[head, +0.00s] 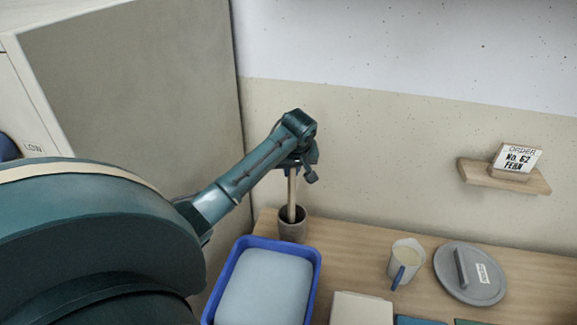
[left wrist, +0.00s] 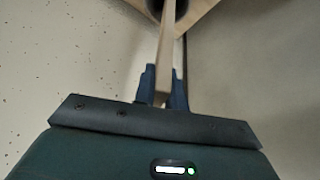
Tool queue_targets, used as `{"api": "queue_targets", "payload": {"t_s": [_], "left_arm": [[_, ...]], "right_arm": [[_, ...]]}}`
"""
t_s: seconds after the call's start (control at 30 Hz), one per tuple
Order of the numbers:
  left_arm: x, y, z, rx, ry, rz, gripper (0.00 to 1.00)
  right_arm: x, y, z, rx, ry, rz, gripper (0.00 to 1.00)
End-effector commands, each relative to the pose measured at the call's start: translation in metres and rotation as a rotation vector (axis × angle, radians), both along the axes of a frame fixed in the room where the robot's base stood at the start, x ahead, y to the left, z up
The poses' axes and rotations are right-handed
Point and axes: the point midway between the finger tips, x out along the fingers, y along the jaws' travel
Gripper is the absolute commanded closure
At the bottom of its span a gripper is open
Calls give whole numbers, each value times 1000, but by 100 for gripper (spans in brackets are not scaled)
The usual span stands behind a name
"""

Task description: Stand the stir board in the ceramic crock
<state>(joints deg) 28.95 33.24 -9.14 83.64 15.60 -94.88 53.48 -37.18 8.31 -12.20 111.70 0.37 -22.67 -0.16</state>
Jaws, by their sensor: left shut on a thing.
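The stir board (head: 291,198) is a thin, pale wooden strip hanging upright below my left gripper (head: 298,168). The gripper is shut on its upper end. The ceramic crock (head: 292,230) is a dark grey-brown pot at the table's back left corner. The board's lower end is inside the crock's mouth in the head view; whether it touches the bottom is hidden. In the left wrist view the board (left wrist: 166,60) runs from between the fingers (left wrist: 163,88) toward the dark crock opening (left wrist: 180,10). My right gripper is not in view.
A blue tub (head: 235,275) with a pale blue-grey surface inside stands in front of the crock. A white pitcher (head: 407,262) and a grey lid (head: 470,275) are on the wooden table (head: 350,245) to the right. A wall shelf (head: 505,177) holds an order card. A tall cabinet (head: 130,90) stands left.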

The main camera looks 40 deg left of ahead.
Motion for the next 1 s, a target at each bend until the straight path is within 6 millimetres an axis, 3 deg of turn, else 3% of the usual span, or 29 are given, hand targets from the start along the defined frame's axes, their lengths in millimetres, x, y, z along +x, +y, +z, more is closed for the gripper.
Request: {"api": "queue_targets", "payload": {"t_s": [0.33,0.37,0.63,1.0], "left_arm": [[0,0,-3,1,-1,0,100],[0,0,-4,0,0,0,87],[0,0,-3,1,-1,0,66],[1,1,3,1,-2,1,66]], "right_arm": [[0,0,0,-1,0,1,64],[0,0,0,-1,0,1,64],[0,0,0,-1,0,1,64],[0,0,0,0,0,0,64]]}}
